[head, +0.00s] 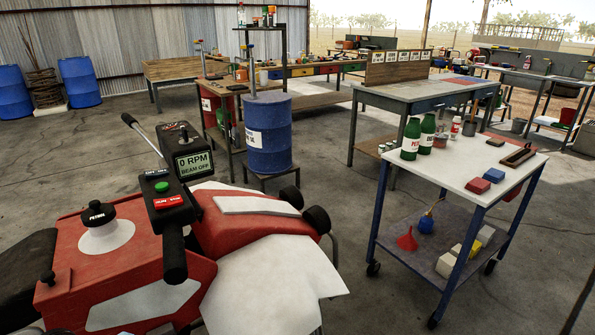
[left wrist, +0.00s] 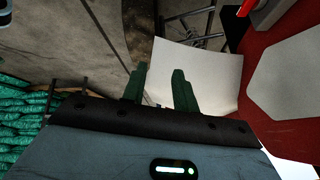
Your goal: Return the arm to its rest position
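My left gripper (left wrist: 160,72) shows in the left wrist view with its two green fingers apart and nothing between them. Behind the fingers are a white panel (left wrist: 205,65) and red bodywork (left wrist: 285,120), which look like part of the red machine. Neither arm shows in the head view, and my right gripper is in no view. The red machine (head: 130,262) fills the lower left of the head view. Its display (head: 193,162) reads 0 RPM, BEAM OFF.
A white-topped cart (head: 465,155) with bottles and blocks stands at right. A blue barrel (head: 268,135) stands on a stand behind the machine. Workbenches (head: 425,90) line the back. Concrete floor (head: 350,215) is clear between machine and cart. Green sacks (left wrist: 20,125) are stacked at left in the wrist view.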

